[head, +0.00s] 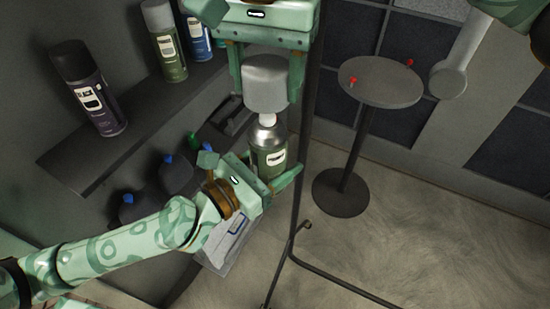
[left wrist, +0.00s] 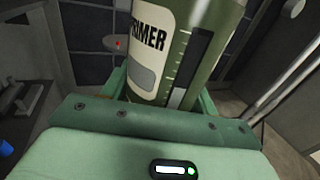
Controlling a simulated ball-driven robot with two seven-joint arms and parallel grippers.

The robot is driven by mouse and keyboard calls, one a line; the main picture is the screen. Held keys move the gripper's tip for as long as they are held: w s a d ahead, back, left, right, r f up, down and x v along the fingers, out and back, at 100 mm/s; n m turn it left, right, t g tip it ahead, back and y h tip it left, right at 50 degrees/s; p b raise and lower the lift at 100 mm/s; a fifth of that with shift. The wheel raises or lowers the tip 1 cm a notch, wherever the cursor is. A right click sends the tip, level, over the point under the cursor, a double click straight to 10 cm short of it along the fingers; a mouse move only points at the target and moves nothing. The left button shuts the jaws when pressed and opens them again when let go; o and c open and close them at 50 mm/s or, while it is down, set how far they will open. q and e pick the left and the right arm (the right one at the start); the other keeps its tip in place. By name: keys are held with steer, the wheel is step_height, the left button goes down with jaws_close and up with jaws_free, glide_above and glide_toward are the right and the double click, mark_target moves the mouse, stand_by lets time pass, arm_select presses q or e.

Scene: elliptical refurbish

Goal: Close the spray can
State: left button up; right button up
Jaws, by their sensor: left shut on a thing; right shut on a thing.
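A green spray can (head: 268,150) stands roughly upright, with its white nozzle (head: 267,119) showing at the top. My left gripper (head: 282,182) is shut around the can's lower body. In the left wrist view the can (left wrist: 172,60) fills the jaws, and its label reads "PRIMER". A grey cap (head: 265,80) is held by my right gripper (head: 268,88), which comes down from the top of the head view. The cap is just above the nozzle, roughly in line with the can. A small part of the nozzle shows between cap and can. The can's base is hidden.
A dark shelf (head: 130,118) at left holds a dark spray can (head: 88,90) and a green one (head: 164,45). Dark bottles with blue caps (head: 176,172) stand below. A round table (head: 380,82) with small red items is at right. A thin dark pole (head: 308,110) rises close beside the can.

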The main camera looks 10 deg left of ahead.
mark_target(267, 116)
steer(key=shift+f, duration=1.7)
steer(key=shift+s+f, duration=0.1)
steer(key=shift+f, duration=0.8)
steer(key=shift+f, duration=0.6)
steer(key=o, duration=1)
step_height(267, 116, up, 12)
steer(key=shift+f, duration=0.1)
